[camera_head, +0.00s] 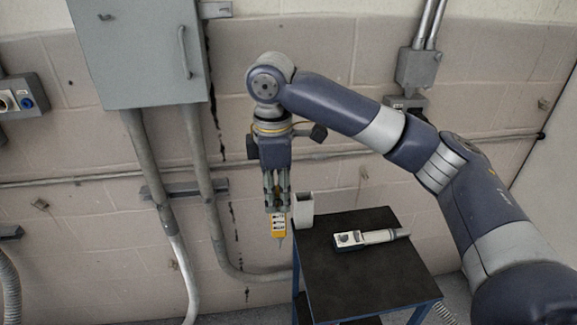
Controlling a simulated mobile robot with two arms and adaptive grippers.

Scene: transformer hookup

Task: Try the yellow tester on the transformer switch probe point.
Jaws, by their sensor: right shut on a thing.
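My right gripper (277,204) points down, shut on the yellow tester (279,225). The tester hangs upright with its thin tip downward, in the air at the left edge of the small dark table. The arm comes in from the right. My left gripper is not in view. A grey wall cabinet (140,50) with a handle is at the upper left; I cannot tell if it is the transformer. No switch probe point can be made out.
Grey conduits (205,180) run down the wall. A socket box (25,97) with a blue outlet is at far left. The table's front is clear.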

